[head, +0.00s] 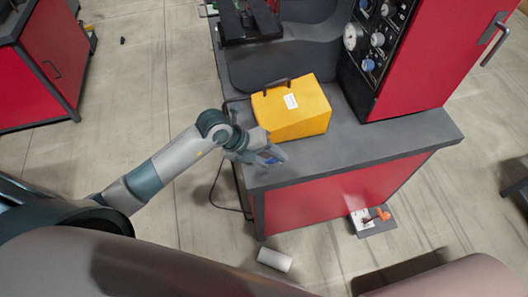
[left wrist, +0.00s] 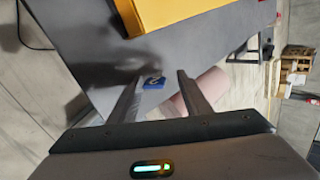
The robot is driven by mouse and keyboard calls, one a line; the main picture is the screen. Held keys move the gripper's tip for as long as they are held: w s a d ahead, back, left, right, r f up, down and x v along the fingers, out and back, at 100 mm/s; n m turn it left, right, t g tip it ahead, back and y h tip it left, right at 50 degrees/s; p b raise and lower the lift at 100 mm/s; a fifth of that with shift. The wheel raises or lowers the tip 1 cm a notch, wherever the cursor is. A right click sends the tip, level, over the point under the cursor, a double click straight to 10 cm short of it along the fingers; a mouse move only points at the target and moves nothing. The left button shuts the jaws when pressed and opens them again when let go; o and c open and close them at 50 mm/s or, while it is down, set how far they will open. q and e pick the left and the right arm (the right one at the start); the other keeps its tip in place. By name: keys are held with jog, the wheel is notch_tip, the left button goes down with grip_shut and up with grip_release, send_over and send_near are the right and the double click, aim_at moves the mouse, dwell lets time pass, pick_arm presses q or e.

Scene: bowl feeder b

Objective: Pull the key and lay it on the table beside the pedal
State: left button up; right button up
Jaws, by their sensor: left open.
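My left gripper (head: 272,154) is over the near left corner of the grey tabletop (head: 385,143). In the left wrist view my left gripper (left wrist: 161,76) has its two fingers spread apart, with nothing clamped between them. A small blue piece with a pale mark (left wrist: 153,82) shows between the fingertips, at the tabletop; the blue piece (head: 270,160) is partly hidden by the gripper in the head view. I cannot tell whether it is the key or the pedal. No other clear key or pedal shows. My right gripper is not in view.
A yellow box (head: 292,108) with a black handle stands on the table just behind the gripper. A red cabinet with a dial panel (head: 372,42) rises at the right. The tabletop's near right is clear.

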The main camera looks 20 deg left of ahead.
pick_arm(q)
jog(key=b+v, duration=0.3)
jog(key=v, duration=1.4)
jog(key=shift+r+b, duration=0.15)
jog(key=shift+b, duration=0.15)
jog(key=shift+a, duration=0.1)
